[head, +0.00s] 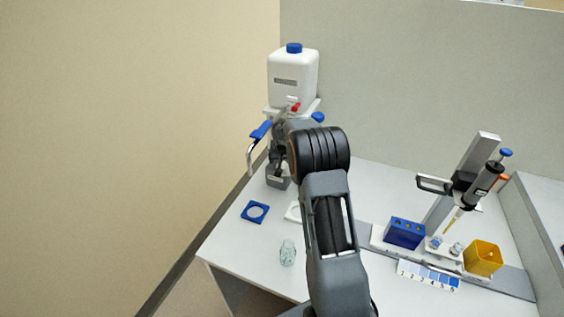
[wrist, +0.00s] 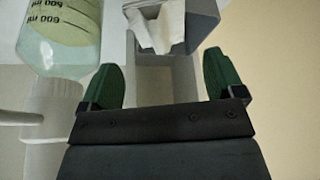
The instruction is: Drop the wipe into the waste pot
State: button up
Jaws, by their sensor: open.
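My gripper (wrist: 165,82) is open in the wrist view, its two green fingers apart with nothing held between them. A crumpled white piece that looks like the wipe (wrist: 152,32) sits in a grey open-topped box (wrist: 200,20), just beyond the fingertips and apart from them. In the head view the gripper end of my arm is mostly hidden behind the arm, close to the white dispenser. A yellow open pot (head: 484,258) stands at the right of the bench; I cannot tell whether it is the waste pot.
A white bottle with a blue cap (head: 293,78) stands high at the back. A clear container with volume marks (wrist: 62,40) is left of my fingers. A blue rack (head: 404,233), a pipette (head: 482,185) and a numbered strip (head: 428,275) are at right. A blue square holder (head: 255,212) lies at left.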

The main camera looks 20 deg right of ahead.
jog(key=p+v, duration=0.2)
jog(key=v, duration=0.5)
jog(key=shift+s+r, duration=0.15)
jog(key=shift+r, duration=0.25)
jog(key=shift+a+r, duration=0.1)
